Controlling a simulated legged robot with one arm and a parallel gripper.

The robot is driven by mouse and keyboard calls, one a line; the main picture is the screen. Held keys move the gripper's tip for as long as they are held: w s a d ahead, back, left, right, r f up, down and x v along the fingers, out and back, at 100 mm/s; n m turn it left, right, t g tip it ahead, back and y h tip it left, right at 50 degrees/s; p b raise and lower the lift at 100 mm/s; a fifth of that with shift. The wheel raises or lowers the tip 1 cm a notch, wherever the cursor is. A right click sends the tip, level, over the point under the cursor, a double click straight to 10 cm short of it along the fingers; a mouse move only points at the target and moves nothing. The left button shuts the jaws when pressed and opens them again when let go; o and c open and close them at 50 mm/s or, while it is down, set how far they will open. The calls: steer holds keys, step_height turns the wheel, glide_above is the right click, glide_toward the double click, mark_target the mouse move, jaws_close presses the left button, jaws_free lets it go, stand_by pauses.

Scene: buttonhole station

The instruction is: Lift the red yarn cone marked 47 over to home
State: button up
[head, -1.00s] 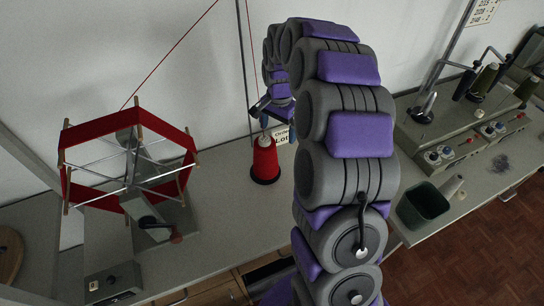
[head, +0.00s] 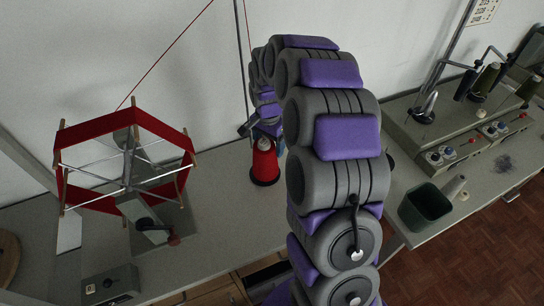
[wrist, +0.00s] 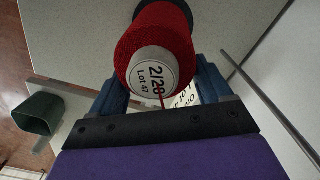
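The red yarn cone (head: 265,163) stands upright on the grey bench, with a dark base under it. In the wrist view the cone (wrist: 160,32) shows its pale top, printed 2/28 and a lot number that looks like 47. My gripper (head: 262,128) is at the top of the cone, partly hidden by my arm. In the wrist view its two blue fingers (wrist: 162,88) are spread, one on each side of the cone's top, with a gap at the right finger. A printed card (wrist: 186,97) shows behind, partly hidden. I cannot make out a place marked home.
A red hexagonal yarn reel (head: 85,131) stands left of the cone on the bench (head: 215,205). A thin upright pole (head: 241,60) rises behind the cone. To the right are a dark green bin (head: 425,207) and a machine with thread spools (head: 485,82).

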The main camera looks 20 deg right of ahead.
mark_target(257, 145)
steer(key=a, duration=0.3)
steer(key=shift+a+r, duration=0.2)
steer(key=shift+a, duration=0.2)
steer(key=shift+c, duration=1.4)
steer(key=shift+s+a, duration=0.1)
steer(key=shift+a, duration=0.05)
steer(key=shift+c, duration=0.8)
steer(key=shift+d, duration=0.2)
steer(key=shift+c, duration=0.8)
steer(key=d, duration=0.3)
steer(key=shift+d+f, duration=0.15)
steer(key=shift+d, duration=0.15)
steer(key=c, duration=0.4)
steer(key=shift+a, duration=0.25)
steer(key=shift+c, duration=1)
steer(key=shift+a, duration=0.7)
jaws_close()
steer(key=shift+a, duration=0.1)
step_height(257, 145, up, 16)
steer(key=p, duration=0.4)
steer(key=shift+d+f, duration=0.25)
steer(key=shift+d, duration=0.1)
